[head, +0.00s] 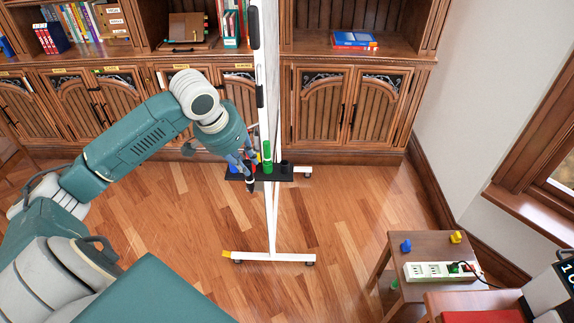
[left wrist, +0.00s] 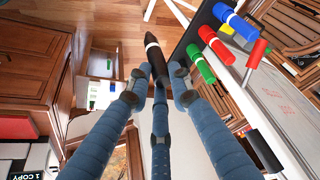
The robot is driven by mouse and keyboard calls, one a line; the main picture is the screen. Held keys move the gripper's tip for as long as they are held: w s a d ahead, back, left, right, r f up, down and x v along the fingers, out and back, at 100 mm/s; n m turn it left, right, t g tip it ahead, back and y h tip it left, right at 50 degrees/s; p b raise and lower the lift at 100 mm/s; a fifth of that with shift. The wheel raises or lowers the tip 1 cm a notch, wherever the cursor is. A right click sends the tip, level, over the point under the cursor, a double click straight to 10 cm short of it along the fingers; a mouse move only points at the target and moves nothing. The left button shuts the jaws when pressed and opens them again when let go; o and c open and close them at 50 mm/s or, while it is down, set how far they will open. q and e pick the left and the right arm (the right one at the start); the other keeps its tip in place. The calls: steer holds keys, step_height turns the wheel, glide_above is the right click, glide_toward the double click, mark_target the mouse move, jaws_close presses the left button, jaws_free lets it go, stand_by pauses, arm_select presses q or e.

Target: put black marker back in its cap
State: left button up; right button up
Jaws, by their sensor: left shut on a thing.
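My left gripper (head: 243,165) is beside the black tray (head: 275,174) on the white stand. In the left wrist view its blue fingers (left wrist: 158,76) are closed around the black marker (left wrist: 155,54), whose dark body has a pale band and a tapered end pointing away from the fingers. In the head view the marker (head: 250,187) hangs at the tray's left end. A short black cap-like cylinder (head: 285,166) stands at the tray's right end. Green (left wrist: 201,64), red (left wrist: 215,45) and blue (left wrist: 236,23) markers are along the tray in the wrist view. My right gripper is not shown.
The white board (head: 267,75) rises edge-on above the tray, its foot (head: 272,257) on the wooden floor. Wooden cabinets (head: 355,105) stand behind. A small table (head: 420,245) with a power strip (head: 440,271) is at right. The floor between is clear.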

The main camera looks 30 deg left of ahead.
arm_select(q)
steer(key=w+p, duration=0.5)
steer(key=w, duration=1.4)
step_height(320, 180, down, 6)
steer(key=a+p, duration=0.1)
steer(key=p, duration=0.1)
steer(key=shift+f, duration=0.2)
steer(key=o, duration=0.9)
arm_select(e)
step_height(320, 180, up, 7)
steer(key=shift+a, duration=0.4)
arm_select(q)
steer(key=shift+s, duration=0.1)
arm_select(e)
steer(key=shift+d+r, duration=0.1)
